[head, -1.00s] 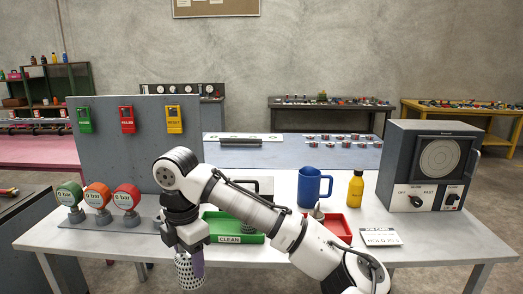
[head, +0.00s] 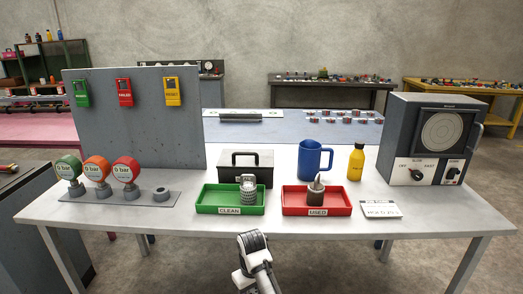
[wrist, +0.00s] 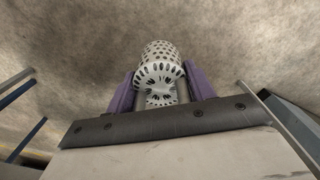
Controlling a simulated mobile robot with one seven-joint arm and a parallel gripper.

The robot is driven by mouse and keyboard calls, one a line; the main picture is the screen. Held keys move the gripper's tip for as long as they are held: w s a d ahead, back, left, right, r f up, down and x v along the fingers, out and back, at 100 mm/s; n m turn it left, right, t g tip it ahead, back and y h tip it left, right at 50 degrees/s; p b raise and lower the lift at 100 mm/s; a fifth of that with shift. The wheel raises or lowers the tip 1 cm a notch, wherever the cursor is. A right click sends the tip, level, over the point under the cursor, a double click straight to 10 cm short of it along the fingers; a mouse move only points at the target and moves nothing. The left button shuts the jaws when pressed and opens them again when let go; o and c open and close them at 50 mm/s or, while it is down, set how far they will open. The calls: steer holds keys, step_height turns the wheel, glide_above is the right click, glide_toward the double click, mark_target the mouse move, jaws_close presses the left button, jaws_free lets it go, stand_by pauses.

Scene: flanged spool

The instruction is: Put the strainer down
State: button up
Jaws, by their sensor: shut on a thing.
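The strainer (wrist: 160,62) is a pale metal cylinder full of dark holes, seen in the wrist view. My gripper (wrist: 160,88) is shut on it, with one purple finger on each side. The strainer's near end face points toward the wrist camera. Only bare mottled grey concrete shows behind it, with no surface touching it. In the head view only a white part of my arm shows at the bottom middle, in front of the table. The gripper and strainer are out of that view.
The white table (head: 330,225) holds a green CLEAN tray (head: 205,207) with a grey ribbed part (head: 248,192) in it. A red USED tray (head: 335,209) holds a dark spouted item (head: 316,192). A blue mug (head: 312,160), yellow bottle (head: 356,162) and grey machine (head: 425,150) stand behind.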

steer(key=s+d+f+m, duration=0.1)
steer(key=s+f+m, duration=0.2)
steer(key=s+f, duration=0.2)
steer(key=s+d+f+m, duration=0.1)
steer(key=s+f+m, duration=0.2)
steer(key=f, duration=0.9)
steer(key=shift+s+d+m+b, duration=0.3)
steer(key=shift+s+m+b, duration=0.15)
steer(key=shift+s, duration=0.5)
steer(key=shift+d, duration=0.1)
